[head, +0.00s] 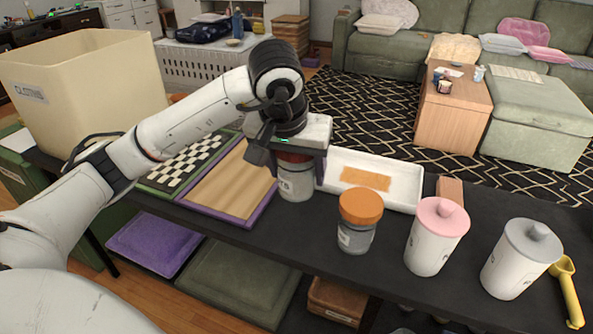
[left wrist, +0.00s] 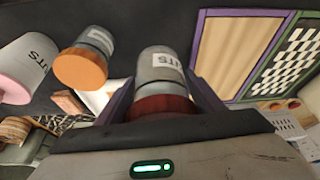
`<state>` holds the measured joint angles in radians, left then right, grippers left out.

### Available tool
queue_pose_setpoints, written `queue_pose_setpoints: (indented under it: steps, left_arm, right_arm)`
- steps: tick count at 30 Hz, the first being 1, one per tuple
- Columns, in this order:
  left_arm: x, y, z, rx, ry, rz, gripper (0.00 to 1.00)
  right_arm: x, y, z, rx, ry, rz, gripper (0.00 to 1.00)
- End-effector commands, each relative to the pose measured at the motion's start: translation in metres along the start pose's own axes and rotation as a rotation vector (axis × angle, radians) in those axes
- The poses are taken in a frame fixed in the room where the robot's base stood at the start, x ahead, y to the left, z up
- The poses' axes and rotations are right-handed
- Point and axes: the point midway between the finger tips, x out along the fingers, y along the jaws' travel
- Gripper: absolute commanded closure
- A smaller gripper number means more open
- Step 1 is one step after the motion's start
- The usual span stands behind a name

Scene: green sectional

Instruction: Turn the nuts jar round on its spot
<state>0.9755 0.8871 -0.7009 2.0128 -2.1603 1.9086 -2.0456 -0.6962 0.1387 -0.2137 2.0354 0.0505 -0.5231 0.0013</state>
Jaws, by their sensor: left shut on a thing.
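The nuts jar (head: 296,184) is a light grey jar with a dark red lid. It stands upright on the dark table, between the purple-framed board and the white tray. My left gripper (head: 294,160) comes down over it from above and is shut on it near the lid, hiding much of its top in the head view. In the left wrist view the jar (left wrist: 160,66) sits between the two fingers of my left gripper (left wrist: 163,98), and its white label shows in part. My right gripper is in neither view.
An orange-lidded jar (head: 358,222), a pink-lidded canister (head: 436,238) and a grey-lidded canister (head: 520,260) stand to the right. The white tray (head: 408,187) lies close behind. A wooden board (head: 232,187) and a checkerboard (head: 188,165) lie left, beside a cream bin (head: 95,95).

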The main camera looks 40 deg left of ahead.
Motion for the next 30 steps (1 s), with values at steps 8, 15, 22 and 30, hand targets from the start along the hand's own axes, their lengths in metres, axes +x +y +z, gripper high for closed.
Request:
queue_pose_setpoints:
  steps: [8,15,22,30]
  left_arm:
    - [0.0,0.0,-0.001,-0.168,0.002,-0.068,0.63]
    - [-0.001,0.0,-0.001,-0.185,0.001,-0.075,0.63]
    - [-0.004,0.0,-0.002,-0.418,0.0,-0.173,0.63]
    - [-0.003,0.0,-0.002,-0.587,0.0,-0.242,0.63]
  right_arm:
    - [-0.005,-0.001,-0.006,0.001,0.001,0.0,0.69]
    - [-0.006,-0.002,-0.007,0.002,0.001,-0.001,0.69]
    - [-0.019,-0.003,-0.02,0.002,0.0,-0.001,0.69]
    - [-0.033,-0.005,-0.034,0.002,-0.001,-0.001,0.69]
